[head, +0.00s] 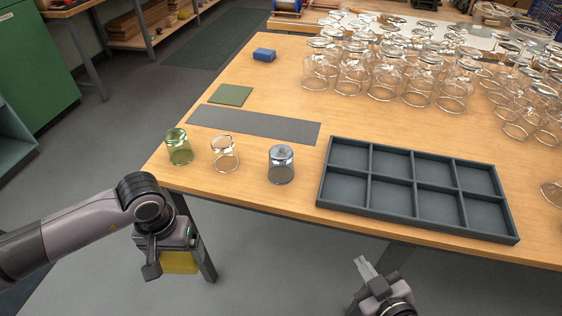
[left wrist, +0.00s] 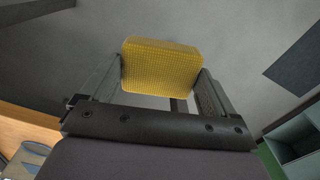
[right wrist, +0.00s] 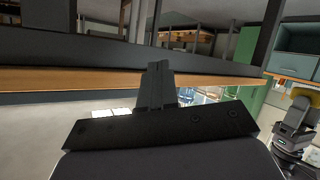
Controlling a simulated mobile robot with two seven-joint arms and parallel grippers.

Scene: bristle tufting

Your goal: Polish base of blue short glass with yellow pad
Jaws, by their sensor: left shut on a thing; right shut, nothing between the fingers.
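The blue short glass (head: 281,165) stands upside down near the table's front edge, left of the dark tray. The yellow pad (head: 180,262) is held in my left gripper (head: 174,258), in front of and below the table edge. In the left wrist view the yellow pad (left wrist: 161,67) sits between both fingers of my left gripper (left wrist: 161,82). My right gripper (head: 364,266) is shut and empty, in front of the table below the tray; its closed fingers (right wrist: 157,85) show in the right wrist view. Neither gripper touches the glass.
A green glass (head: 179,147) and a clear glass (head: 225,154) stand left of the blue one. The compartment tray (head: 322,186) is empty. Many clear glasses (head: 385,82) crowd the back right.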

